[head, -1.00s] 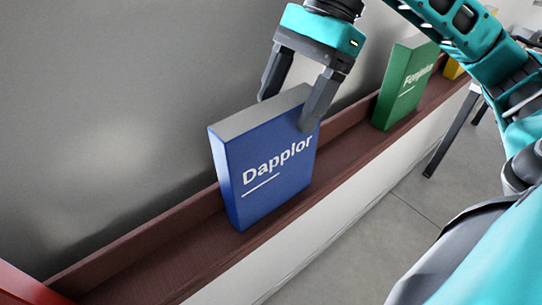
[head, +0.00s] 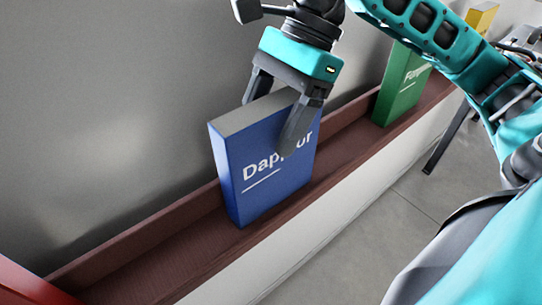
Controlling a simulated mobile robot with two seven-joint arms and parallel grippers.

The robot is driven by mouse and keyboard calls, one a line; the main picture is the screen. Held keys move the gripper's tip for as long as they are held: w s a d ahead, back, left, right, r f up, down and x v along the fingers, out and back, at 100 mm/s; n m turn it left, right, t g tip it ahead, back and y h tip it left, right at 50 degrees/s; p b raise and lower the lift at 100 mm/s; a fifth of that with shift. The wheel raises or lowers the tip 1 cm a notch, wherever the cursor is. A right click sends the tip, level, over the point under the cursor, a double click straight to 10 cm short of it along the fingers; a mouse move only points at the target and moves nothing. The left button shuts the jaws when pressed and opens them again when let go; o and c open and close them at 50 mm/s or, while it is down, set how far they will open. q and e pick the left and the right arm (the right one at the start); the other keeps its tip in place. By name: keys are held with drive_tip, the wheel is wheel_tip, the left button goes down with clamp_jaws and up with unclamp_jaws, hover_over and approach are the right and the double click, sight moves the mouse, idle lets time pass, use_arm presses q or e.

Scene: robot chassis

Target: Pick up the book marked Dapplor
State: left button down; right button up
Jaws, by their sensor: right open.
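The blue book marked Dapplor (head: 262,179) stands upright on the dark red ledge, its title facing the front. My right gripper (head: 272,125) is open and comes down over the top of the book. One finger is in front of the cover and hides part of the title; the other is at the back, near the top edge. I cannot tell whether either finger touches the book. My left gripper is not in view.
The dark red ledge (head: 150,262) runs along a grey wall (head: 100,110). A green book (head: 400,88) stands further along it, and a yellow one (head: 482,17) beyond. A red object (head: 28,287) is at the lower left. The ledge between the blue and green books is clear.

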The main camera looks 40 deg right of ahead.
drive_tip(key=shift+f, duration=0.15)
drive_tip(key=shift+c, duration=0.2)
clamp_jaws()
idle(0.8)
